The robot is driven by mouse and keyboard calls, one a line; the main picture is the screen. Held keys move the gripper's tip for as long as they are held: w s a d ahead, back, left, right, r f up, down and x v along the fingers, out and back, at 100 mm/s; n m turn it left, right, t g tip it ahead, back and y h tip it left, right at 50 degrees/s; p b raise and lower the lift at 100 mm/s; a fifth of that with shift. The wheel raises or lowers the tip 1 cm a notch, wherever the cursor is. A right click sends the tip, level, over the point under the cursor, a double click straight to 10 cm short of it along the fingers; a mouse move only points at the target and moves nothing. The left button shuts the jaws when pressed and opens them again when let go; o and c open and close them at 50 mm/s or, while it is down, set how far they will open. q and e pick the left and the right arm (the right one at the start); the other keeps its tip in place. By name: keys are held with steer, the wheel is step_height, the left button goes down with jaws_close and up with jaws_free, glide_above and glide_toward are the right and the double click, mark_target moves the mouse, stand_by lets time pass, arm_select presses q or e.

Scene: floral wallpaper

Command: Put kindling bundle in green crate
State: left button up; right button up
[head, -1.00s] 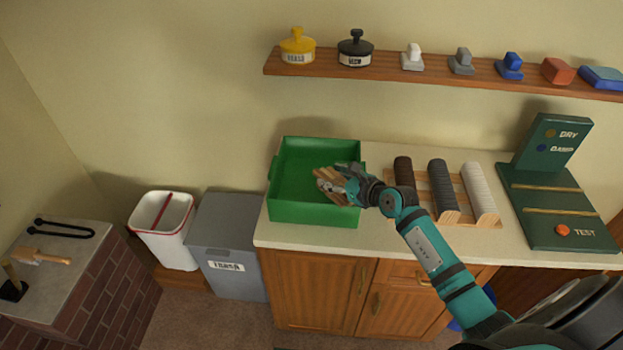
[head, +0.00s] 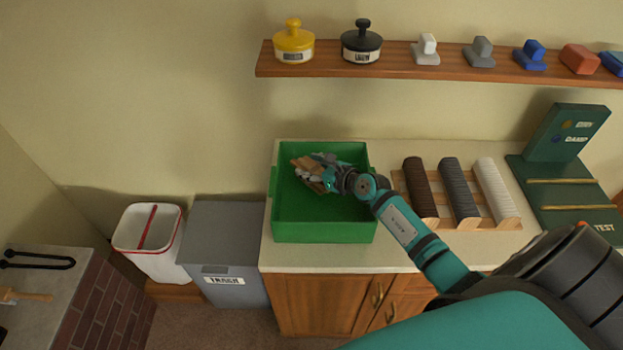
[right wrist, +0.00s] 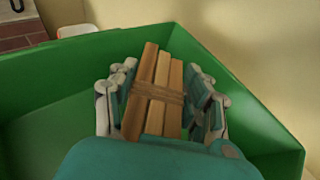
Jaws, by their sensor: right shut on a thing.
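The kindling bundle (head: 306,168) is a few light wooden sticks tied with twine. My right gripper (head: 318,174) is shut on it. In the right wrist view the bundle (right wrist: 158,85) sits between the two fingers, its stick ends pointing away from the wrist. The green crate (head: 322,229) is an open box on the counter. The bundle and gripper show over the crate's inside, toward its back; the crate's walls (right wrist: 60,68) surround them in the wrist view. I cannot tell whether the bundle touches the crate floor. My left gripper is not in view.
A rack with dark, grey and white rolls (head: 457,190) stands right of the crate, beside a green test board (head: 560,190). A shelf (head: 390,68) with pots and blocks hangs above. A grey trash bin (head: 226,240) and a white bin (head: 150,255) stand left.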

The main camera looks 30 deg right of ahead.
steer(key=f, duration=0.2)
steer(key=shift+w+f+b, duration=0.3)
steer(key=shift+w+f, duration=0.1)
steer(key=shift+f, duration=0.75)
steer(key=shift+f+b, duration=0.1)
steer(key=shift+b, duration=0.25)
steer(key=o, duration=0.9)
steer(key=shift+f, duration=0.1)
steer(key=o, duration=0.4)
steer(key=shift+s+r, duration=0.2)
steer(key=shift+r, duration=0.05)
steer(key=v, duration=0.6)
steer(key=shift+s+d, duration=0.1)
steer(key=shift+s, duration=0.1)
steer(key=shift+s+r, duration=0.2)
steer(key=shift+s, duration=0.1)
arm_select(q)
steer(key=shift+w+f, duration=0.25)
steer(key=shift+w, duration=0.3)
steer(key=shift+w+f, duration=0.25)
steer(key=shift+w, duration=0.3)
